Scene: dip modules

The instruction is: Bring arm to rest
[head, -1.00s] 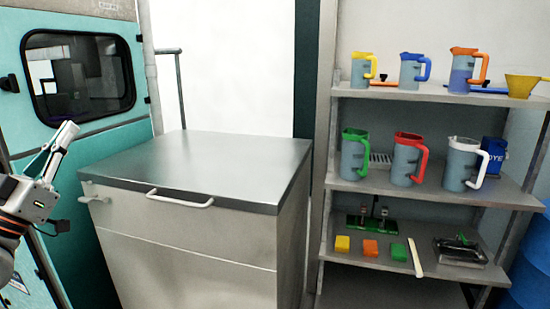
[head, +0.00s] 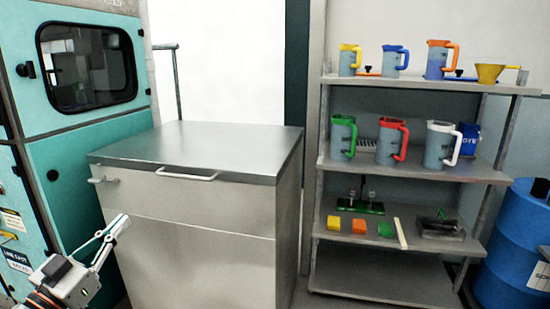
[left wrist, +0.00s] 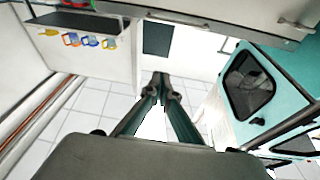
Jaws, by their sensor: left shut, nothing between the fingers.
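My left gripper (head: 118,228) is at the lower left of the head view, in front of the teal machine and beside the metal cabinet. Its fingers are together and nothing is between them. In the left wrist view the closed fingertips (left wrist: 161,78) point out over the tiled floor, apart from any object. My right arm and gripper show in neither view.
A steel-topped cabinet (head: 203,150) with a bare top stands in the middle. A teal machine (head: 92,133) with a dark window is at left. A shelf rack (head: 415,173) at right holds several jugs and small blocks. A blue barrel (head: 518,245) stands at far right.

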